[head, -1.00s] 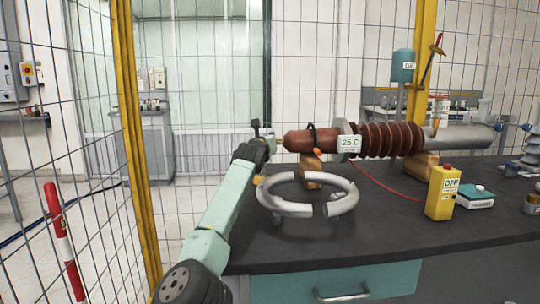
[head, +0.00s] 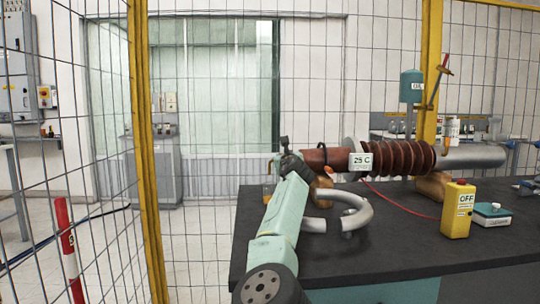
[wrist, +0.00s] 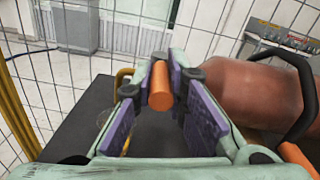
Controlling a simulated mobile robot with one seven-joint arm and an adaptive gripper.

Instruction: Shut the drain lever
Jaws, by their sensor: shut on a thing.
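In the wrist view, my gripper (wrist: 160,72) is shut on an orange cylindrical handle (wrist: 160,90), which looks like the drain lever. The handle sits between the two purple finger pads. The reddish-brown bushing body (wrist: 258,95) lies close on the right, with a black loop around it. In the head view, my gripper (head: 287,150) is at the left end of the bushing (head: 400,158), which lies across the bench. The arm hides the lever there, so its angle and what it joins to cannot be told.
A yellow OFF box (head: 458,210) and a teal-and-white box (head: 491,214) stand on the right. A 25 C display (head: 361,162) is at the bushing. A mesh fence with a yellow post (head: 145,190) is on the left.

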